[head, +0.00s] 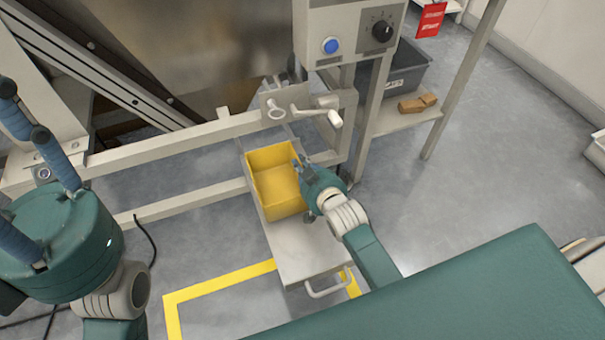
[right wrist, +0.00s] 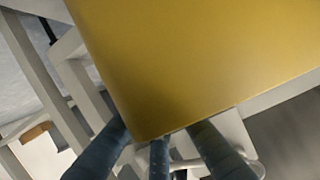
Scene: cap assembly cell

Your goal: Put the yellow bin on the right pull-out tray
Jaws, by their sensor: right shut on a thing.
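The yellow bin (head: 277,178) is empty and sits upright at the far end of the grey pull-out tray (head: 304,252), inside the tray's outline. I cannot tell whether its base touches the tray. My right gripper (head: 303,172) is shut on the bin's right wall. In the right wrist view the bin (right wrist: 195,60) fills the upper part, and the blue fingers of my right gripper (right wrist: 165,150) are at its lower edge. My left gripper (head: 35,165) is at the left, away from the bin, with its blue fingers spread and empty.
A grey frame with a crank handle (head: 325,114) stands right behind the bin. A control box (head: 350,32) with a blue button is above it. A dark crate (head: 402,68) and brown blocks (head: 417,103) sit on a shelf. Yellow floor tape (head: 215,284) borders the tray's area.

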